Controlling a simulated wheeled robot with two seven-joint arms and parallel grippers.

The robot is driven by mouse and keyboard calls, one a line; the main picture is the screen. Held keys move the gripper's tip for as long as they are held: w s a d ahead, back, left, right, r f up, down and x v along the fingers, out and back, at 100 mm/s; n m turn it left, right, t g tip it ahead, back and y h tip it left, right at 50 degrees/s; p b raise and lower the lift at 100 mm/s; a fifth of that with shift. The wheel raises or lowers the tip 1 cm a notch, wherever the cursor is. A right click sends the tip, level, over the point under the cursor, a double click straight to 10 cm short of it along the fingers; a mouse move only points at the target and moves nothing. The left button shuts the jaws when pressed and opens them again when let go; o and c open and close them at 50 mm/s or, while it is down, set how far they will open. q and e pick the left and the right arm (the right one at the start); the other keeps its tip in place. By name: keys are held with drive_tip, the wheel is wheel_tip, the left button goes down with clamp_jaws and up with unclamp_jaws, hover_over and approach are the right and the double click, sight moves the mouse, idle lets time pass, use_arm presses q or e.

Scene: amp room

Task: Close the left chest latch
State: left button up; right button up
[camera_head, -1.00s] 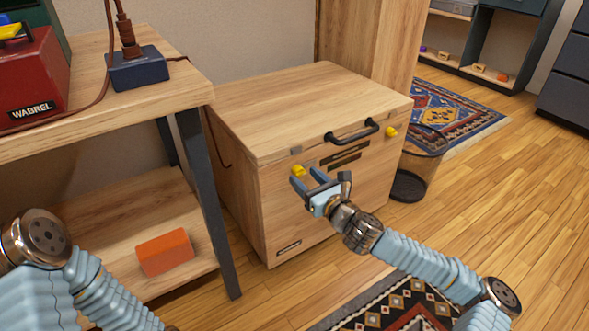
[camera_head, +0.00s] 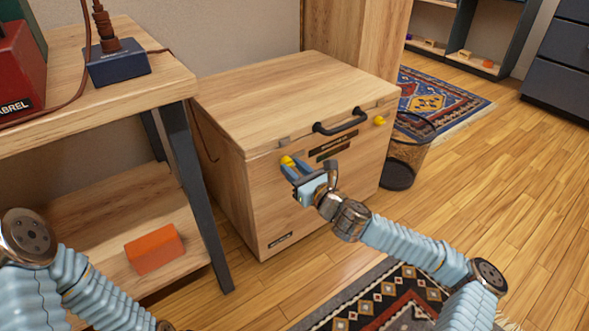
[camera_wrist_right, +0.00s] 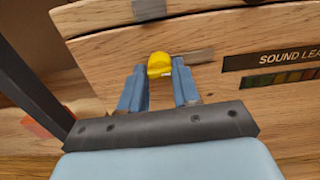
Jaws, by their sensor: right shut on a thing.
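The wooden chest (camera_head: 285,90) stands on the floor with its lid down. Its left latch (camera_head: 287,161) is a small yellow knob on the upper front, below a grey metal plate. The right latch (camera_head: 379,120) is a similar yellow knob near the right front corner. My right gripper (camera_head: 292,168) is at the chest front with its blue fingers on the left latch. In the right wrist view the fingers (camera_wrist_right: 159,85) flank the yellow knob (camera_wrist_right: 159,65), shut on it. My left gripper is out of view; only left arm links show.
A black handle (camera_head: 340,122) sits between the latches. A wooden desk (camera_head: 160,88) with an orange block (camera_head: 154,250) on its lower shelf stands close on the left. A wire basket (camera_head: 405,155) stands right of the chest. Patterned rugs lie in front and behind right.

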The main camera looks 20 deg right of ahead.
drive_tip(key=n+p, duration=0.1)
drive_tip(key=n, duration=0.3)
drive_tip(key=shift+p, duration=0.4)
drive_tip(key=n+p, duration=0.1)
drive_tip(key=n, duration=1.2)
drive_tip(key=shift+a+f+n, duration=0.1)
drive_tip(key=shift+n, duration=0.2)
drive_tip(key=o, duration=1.1)
drive_tip(key=shift+c, duration=0.2)
